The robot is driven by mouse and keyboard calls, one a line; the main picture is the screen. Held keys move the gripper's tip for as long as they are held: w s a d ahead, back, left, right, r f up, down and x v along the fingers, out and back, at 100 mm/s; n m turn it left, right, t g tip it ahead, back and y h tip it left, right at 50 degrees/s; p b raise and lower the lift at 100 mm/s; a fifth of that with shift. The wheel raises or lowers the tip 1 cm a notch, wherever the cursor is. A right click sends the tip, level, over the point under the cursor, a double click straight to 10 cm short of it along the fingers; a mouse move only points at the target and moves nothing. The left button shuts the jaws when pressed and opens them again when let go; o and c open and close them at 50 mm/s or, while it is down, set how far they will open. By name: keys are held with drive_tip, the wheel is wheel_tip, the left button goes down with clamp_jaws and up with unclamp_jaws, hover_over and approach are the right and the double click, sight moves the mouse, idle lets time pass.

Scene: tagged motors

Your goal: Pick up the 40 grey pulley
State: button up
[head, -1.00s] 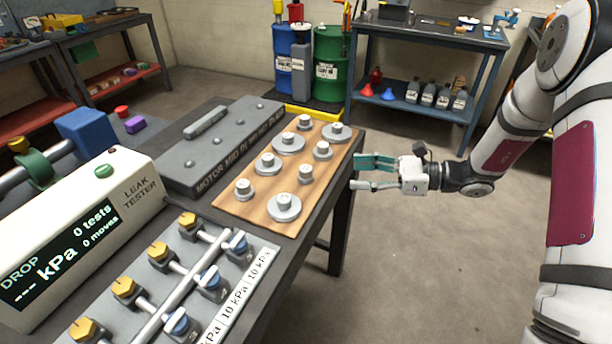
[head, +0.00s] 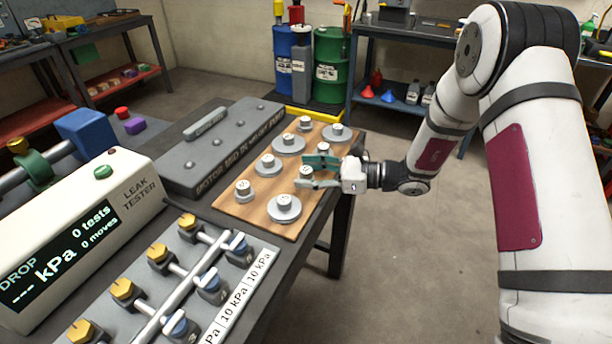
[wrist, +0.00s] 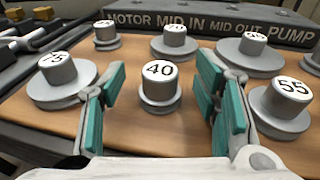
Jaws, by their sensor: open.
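The 40 grey pulley (wrist: 159,88), with a black 40 on its hub, stands upright on the wooden board (head: 232,207). In the head view the pulley (head: 306,171) is partly hidden by my gripper (head: 303,173). My gripper is open, with one teal-padded finger on each side of the pulley in the wrist view (wrist: 160,68). Gaps show between the pads and the hub, so nothing is held. A wider pulley marked 75 (wrist: 62,80) stands left of the fingers in the wrist view. A pulley marked 55 (wrist: 284,103) stands close by the right finger.
Several other grey pulleys stand farther along the board. The grey motor block (head: 215,150) lies behind the board. A valve panel (head: 190,270) and the leak tester (head: 75,235) stand at the lower left. Floor is clear right of the table.

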drive_tip(key=shift+a, duration=0.4)
clamp_jaws()
